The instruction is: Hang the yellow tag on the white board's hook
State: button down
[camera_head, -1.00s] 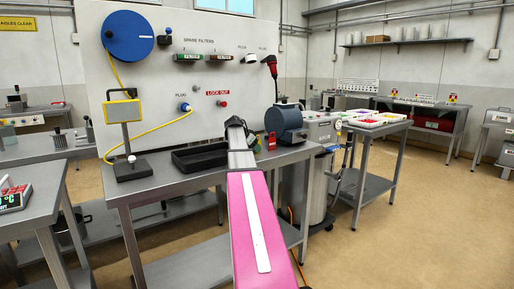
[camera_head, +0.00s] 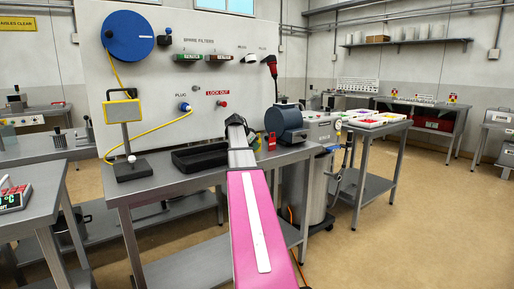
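The white board (camera_head: 228,28) stands upright behind the grey workbench (camera_head: 150,203). It carries a blue reel, two spare filters, plugs and a "LOCK OUT" label (camera_head: 217,92) with a red knob (camera_head: 221,104) below it. A small grey peg (camera_head: 195,87) sits left of that label; I cannot tell whether it is the hook. I cannot make out a yellow tag. My pink arm reaches forward over the bench, and my dark gripper (camera_head: 236,121) is at its far end, before the board's lower right part. Its fingers are too small and hidden to judge.
A yellow-framed lamp (camera_head: 122,112) on a stand is at the bench's left. A black tray (camera_head: 200,157) lies left of my arm. A blue-grey motor-like unit (camera_head: 284,124) and a red padlock-like object (camera_head: 272,141) are close on its right. Floor at right is clear.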

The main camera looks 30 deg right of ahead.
jog(key=shift+r, duration=3)
